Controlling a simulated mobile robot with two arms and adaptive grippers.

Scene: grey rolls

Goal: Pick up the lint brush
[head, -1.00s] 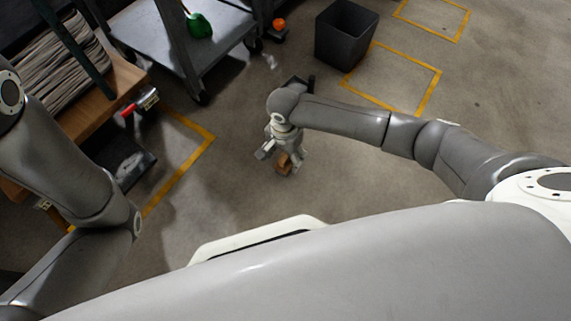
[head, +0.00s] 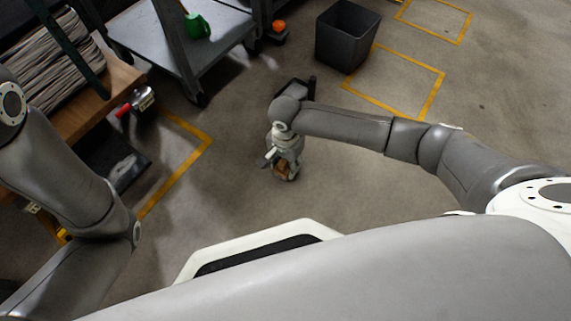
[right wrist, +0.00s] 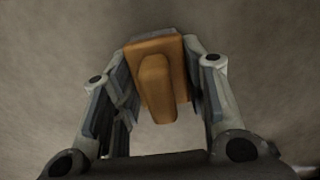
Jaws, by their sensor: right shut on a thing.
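The lint brush (head: 283,169) is a small orange-brown wooden block with a raised rounded handle. In the right wrist view the brush (right wrist: 157,78) sits between the two fingers of my right gripper (right wrist: 160,95), which is shut on it. In the head view my right gripper (head: 285,170) points down and holds the brush over the grey floor. I cannot tell how high above the floor the brush is. My left arm shows at the left of the head view, but its gripper is out of view.
A dark grey bin (head: 346,36) stands at the top, near yellow floor markings (head: 430,100). A grey cart (head: 150,38) carries a green object (head: 196,26). A wooden table (head: 105,95) is at the left, with a red-handled tool (head: 137,103) beside it. The floor around my right gripper is clear.

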